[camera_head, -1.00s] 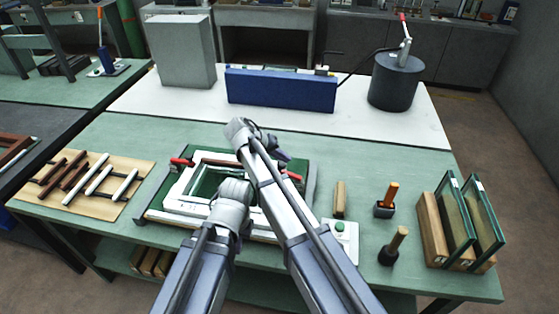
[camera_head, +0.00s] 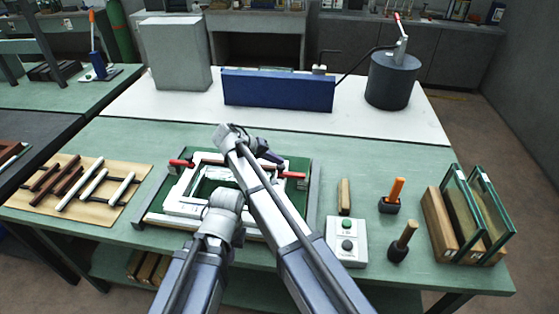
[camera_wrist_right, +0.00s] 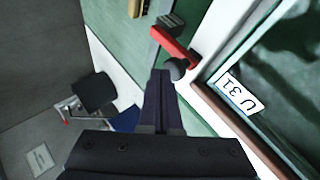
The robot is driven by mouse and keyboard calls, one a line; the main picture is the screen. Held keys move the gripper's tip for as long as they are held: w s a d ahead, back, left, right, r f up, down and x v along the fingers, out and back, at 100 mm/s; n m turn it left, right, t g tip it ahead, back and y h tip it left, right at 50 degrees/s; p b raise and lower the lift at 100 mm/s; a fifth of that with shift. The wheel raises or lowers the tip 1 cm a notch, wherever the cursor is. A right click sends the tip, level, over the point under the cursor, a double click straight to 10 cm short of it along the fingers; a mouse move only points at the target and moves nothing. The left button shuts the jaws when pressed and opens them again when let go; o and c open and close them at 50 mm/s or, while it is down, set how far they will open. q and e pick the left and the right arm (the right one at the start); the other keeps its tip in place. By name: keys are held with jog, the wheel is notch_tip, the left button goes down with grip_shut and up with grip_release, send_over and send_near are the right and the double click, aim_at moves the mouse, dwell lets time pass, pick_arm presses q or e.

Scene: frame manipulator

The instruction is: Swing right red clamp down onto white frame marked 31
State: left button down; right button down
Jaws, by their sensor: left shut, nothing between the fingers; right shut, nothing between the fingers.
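The white frame (camera_head: 172,202) lies in a green-bedded fixture on the table. Its label, reading "U 31", shows in the right wrist view (camera_wrist_right: 240,95). The right red clamp (camera_head: 293,175) is at the fixture's right side; in the right wrist view its red arm (camera_wrist_right: 174,45) ends in a dark round tip beside the frame's edge. My right gripper (camera_head: 276,158) is shut and empty, its fingertips (camera_wrist_right: 162,76) close to that tip; contact is unclear. My left gripper (camera_head: 226,198) is shut over the frame's near side, its fingers mostly hidden by the wrist. A left red clamp (camera_head: 180,163) stands opposite.
A button box (camera_head: 346,240), a wooden block (camera_head: 344,196), an orange-handled tool (camera_head: 396,192) and a wooden-handled tool (camera_head: 404,240) stand right of the fixture. A glass rack (camera_head: 440,228) is at far right; a rod board (camera_head: 80,190) is at left.

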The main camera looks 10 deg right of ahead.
jog(key=shift+w+a+f+b, duration=0.1)
jog(key=shift+a+f+b, duration=0.3)
jog(key=shift+f, duration=0.1)
jog(key=shift+a+f, duration=0.1)
jog(key=shift+a, duration=0.05)
dwell(0.4)
